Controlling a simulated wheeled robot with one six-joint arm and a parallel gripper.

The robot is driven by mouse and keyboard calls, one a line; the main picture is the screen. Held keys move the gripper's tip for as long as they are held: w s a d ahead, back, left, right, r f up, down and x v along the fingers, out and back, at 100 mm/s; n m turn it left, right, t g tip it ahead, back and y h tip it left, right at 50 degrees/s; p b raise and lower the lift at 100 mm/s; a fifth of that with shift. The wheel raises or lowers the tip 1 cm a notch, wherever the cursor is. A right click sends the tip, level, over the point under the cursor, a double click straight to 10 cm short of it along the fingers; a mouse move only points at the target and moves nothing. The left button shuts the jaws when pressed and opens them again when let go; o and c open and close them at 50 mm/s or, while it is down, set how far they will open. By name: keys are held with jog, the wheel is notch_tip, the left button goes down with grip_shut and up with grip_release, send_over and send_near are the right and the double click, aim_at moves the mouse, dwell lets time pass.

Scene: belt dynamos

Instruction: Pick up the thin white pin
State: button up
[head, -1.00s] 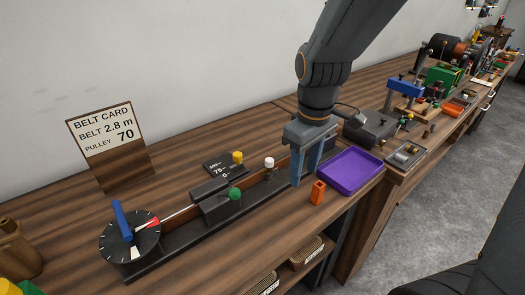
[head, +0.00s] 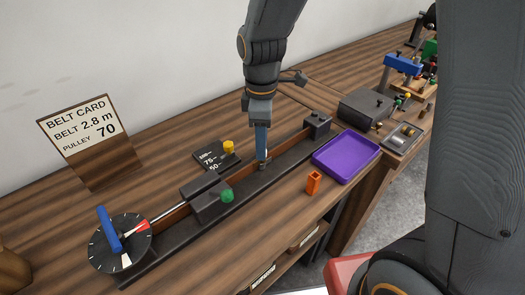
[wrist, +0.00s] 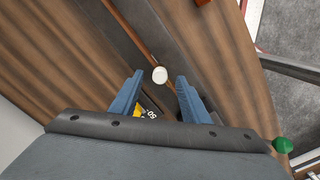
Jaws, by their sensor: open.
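The thin white pin shows in the wrist view as a round white top (wrist: 159,75). It appears between the tips of my gripper (wrist: 160,80), with a gap on both sides. In the head view my gripper (head: 262,155) points down over the dark rail (head: 290,146) of the belt rig. Its blue fingers are open there and hide the pin from that view. The pin's shaft is hidden beneath its top in the wrist view, so I cannot tell how deep the fingers reach around it.
A green knob (head: 227,196) and a yellow knob (head: 229,146) stand close by. An orange block (head: 314,183) and a purple tray (head: 347,156) are right of the rail. The dial with a blue handle (head: 109,229) is at the left. A belt card (head: 80,122) stands behind.

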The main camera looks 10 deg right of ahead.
jog(key=shift+d+f, duration=0.1)
jog(key=shift+f, duration=0.65)
grip_shut()
jog(key=shift+r, duration=0.15)
notch_tip(320, 180, up, 10)
jog(key=p, duration=0.8)
